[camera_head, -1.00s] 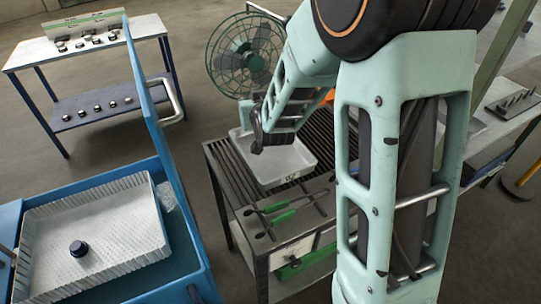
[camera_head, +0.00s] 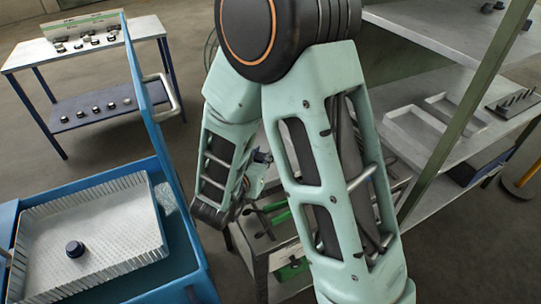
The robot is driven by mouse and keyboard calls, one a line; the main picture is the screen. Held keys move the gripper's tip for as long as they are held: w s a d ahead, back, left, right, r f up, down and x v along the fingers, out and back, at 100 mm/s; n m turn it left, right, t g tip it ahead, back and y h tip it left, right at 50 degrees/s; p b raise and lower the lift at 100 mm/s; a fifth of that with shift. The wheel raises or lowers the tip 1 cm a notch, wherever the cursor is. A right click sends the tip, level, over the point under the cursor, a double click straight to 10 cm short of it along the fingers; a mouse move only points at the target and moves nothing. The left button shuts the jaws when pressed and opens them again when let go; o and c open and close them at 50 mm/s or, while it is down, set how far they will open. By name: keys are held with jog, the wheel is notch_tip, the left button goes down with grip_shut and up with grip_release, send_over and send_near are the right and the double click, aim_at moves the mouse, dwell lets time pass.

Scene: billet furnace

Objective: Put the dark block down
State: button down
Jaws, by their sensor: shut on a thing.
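My arm fills the middle of the view, and its forearm bends down and back over the grille-topped table. My gripper's fingers are hidden behind the arm links, so I cannot see the jaws or anything between them. I cannot make out a held dark block. A small dark round piece (camera_head: 75,249) sits in the white perforated basket (camera_head: 112,238) inside the open blue tub (camera_head: 190,262) at the lower left.
A blue-legged table (camera_head: 140,32) with small parts stands at the back left. My arm hides most of the grille-topped table (camera_head: 262,258) and its green-handled tools (camera_head: 281,217). At right, a grey bench holds a pale recessed tray (camera_head: 412,138) and a pegged rack (camera_head: 514,103), behind a green post (camera_head: 462,128).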

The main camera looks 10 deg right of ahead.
jog(key=x, duration=0.8)
send_over(271, 165)
jog(key=f, duration=0.5)
jog(key=shift+s+f+p, duration=0.2)
jog(key=shift+p, duration=0.2)
jog(key=shift+w+f, duration=0.15)
jog(key=shift+f, duration=0.1)
jog(key=shift+w+f, duration=0.1)
jog(key=shift+f, duration=1.45)
jog(key=shift+f+b, duration=0.25)
jog(key=shift+b, duration=0.05)
jog(key=c, duration=1.7)
grip_release()
jog(key=shift+r, duration=0.2)
